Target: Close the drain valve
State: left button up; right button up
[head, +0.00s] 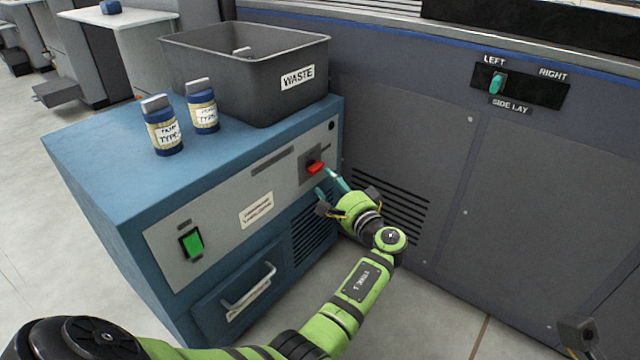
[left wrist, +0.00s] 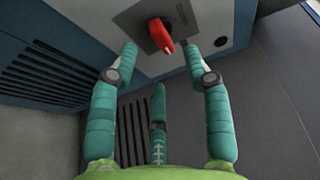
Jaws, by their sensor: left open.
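The drain valve is a red handle (head: 316,168) on a grey plate at the right end of the blue cabinet's front panel. It also shows in the left wrist view (left wrist: 160,36), at the top centre, tilted slightly. My left gripper (head: 331,184) is just below and in front of the handle. In the left wrist view its teal fingers (left wrist: 158,62) are spread, with the red handle beyond and between their tips. The fingers hold nothing, and I cannot tell whether any tip touches the handle. My right gripper is not clearly in view.
The blue cabinet (head: 110,185) carries a grey WASTE bin (head: 215,80) and two bottles, one at the front (head: 162,128) and one behind (head: 202,108). A green switch (head: 192,242) and a drawer handle (head: 248,287) are on its front. A dark machine wall (head: 400,140) stands close on the right.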

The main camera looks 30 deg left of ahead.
aim_at(318, 172)
pick_arm(q)
jog(key=b+x, duration=0.1)
jog(key=x, duration=0.5)
jog(key=shift+f+b, duration=0.1)
jog(key=shift+b, duration=0.3)
grip_shut()
